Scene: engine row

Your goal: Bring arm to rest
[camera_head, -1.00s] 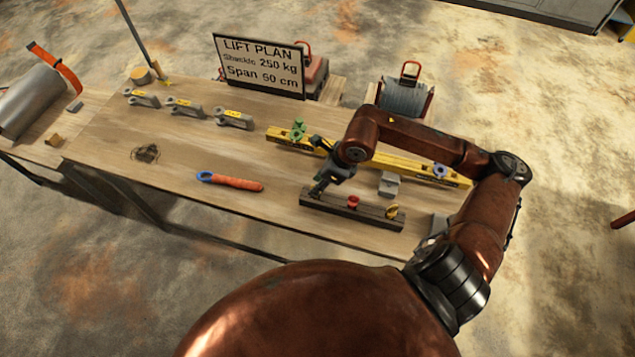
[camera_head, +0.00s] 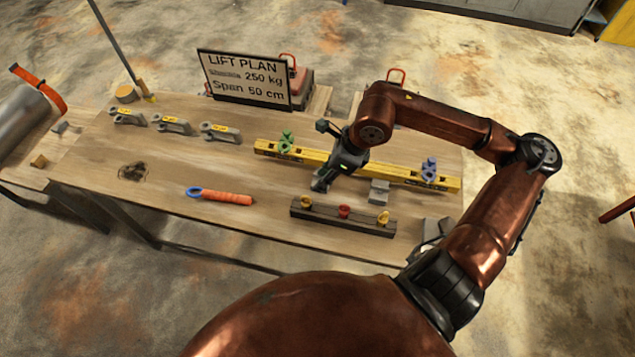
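My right arm comes in from the right over the workbench (camera_head: 110,195). Its dark gripper (camera_head: 321,184) hangs above the bench between the yellow beam (camera_head: 390,177) and the dark rack (camera_head: 325,219). No object shows in the gripper, but its fingers are too small and dark to tell open from shut. The rack holds a yellow piece (camera_head: 306,203) at its left, a red piece (camera_head: 344,211) in the middle and another yellow piece (camera_head: 384,218) at its right. A green shackle (camera_head: 286,142) and a blue shackle (camera_head: 429,169) stand on the beam. My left gripper is not in view.
Several grey shackles with yellow labels (camera_head: 172,125) lie at the back left. An orange-handled tool (camera_head: 220,196) lies at the front. A grey block (camera_head: 379,191) sits by the beam. The left front bench is mostly clear.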

